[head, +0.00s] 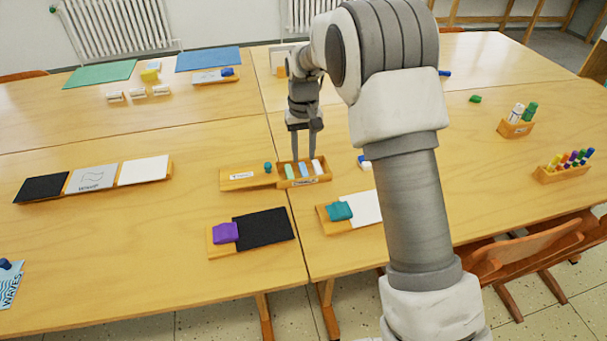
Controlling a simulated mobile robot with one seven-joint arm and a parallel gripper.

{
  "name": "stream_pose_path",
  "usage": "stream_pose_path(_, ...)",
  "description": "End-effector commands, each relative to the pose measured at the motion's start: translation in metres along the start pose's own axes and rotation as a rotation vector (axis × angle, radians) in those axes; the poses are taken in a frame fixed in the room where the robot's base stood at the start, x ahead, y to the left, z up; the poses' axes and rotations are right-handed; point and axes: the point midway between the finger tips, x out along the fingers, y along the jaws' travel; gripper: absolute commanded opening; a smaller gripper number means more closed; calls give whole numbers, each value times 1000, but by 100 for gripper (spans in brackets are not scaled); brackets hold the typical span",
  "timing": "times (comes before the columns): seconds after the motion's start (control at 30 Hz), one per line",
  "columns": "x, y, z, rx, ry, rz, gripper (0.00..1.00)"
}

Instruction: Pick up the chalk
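Several pale sticks that look like chalk stand in a small wooden tray (312,181) near the middle of the tables. A green stick (290,171) is at the left, a pale blue-white stick (304,170) in the middle and a white stick (317,167) at the right. My gripper (304,158) points down over the back of this tray. Its two fingers are apart, with a gap between them. The fingertips are close to the sticks; I cannot tell whether they touch any.
A wooden holder (238,183) with a small teal object (268,167) adjoins the tray's left side. In front are a black board with a purple block (225,232) and a white board with a teal block (339,210). Marker racks (562,174) stand at the right. The left table has clear room.

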Motion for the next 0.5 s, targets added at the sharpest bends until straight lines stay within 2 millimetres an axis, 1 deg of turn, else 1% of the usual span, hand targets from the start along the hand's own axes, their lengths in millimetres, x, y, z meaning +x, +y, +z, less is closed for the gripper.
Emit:
stream_pose_path(0.17,9,0,0,0,1,0,38)
stream_pose_path(0.23,16,1,0,0,0,0,38)
stream_pose_path(0.4,43,3,0,1,-2,0,38)
stream_pose_path(0.5,54,2,0,1,-1,0,38)
